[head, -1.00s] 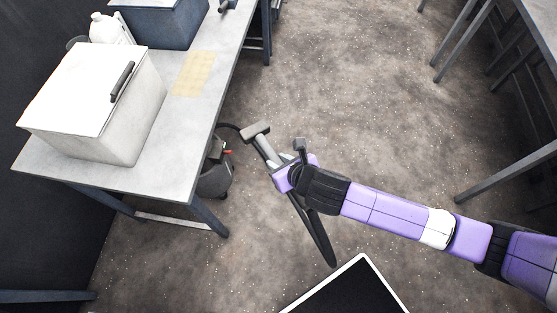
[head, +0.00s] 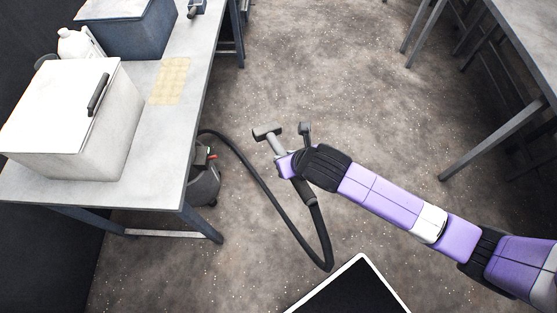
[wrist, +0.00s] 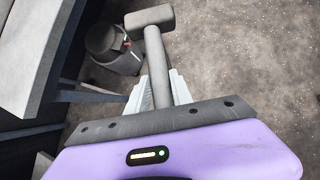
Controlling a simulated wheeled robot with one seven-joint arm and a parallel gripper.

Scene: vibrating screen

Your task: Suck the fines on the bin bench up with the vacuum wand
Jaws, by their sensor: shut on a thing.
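My gripper (head: 284,158) is shut on the grey tube of the vacuum wand (head: 272,141). The wand also shows in the wrist view (wrist: 157,62), between the finger pads, with its wide nozzle head at the far end. In the head view the wand is held over the floor, to the right of the bin bench (head: 160,125) and apart from it. A black hose (head: 262,180) loops from the wand to the dark vacuum (head: 204,180) beside the bench. The fines (head: 170,80) are a pale tan patch on the bench top.
A white lidded bin (head: 110,140) stands on the near part of the bench, and a blue-grey bin (head: 135,35) at the far part. A white bottle (head: 75,43) is behind. Another table (head: 510,110) stands at right. The floor between is clear.

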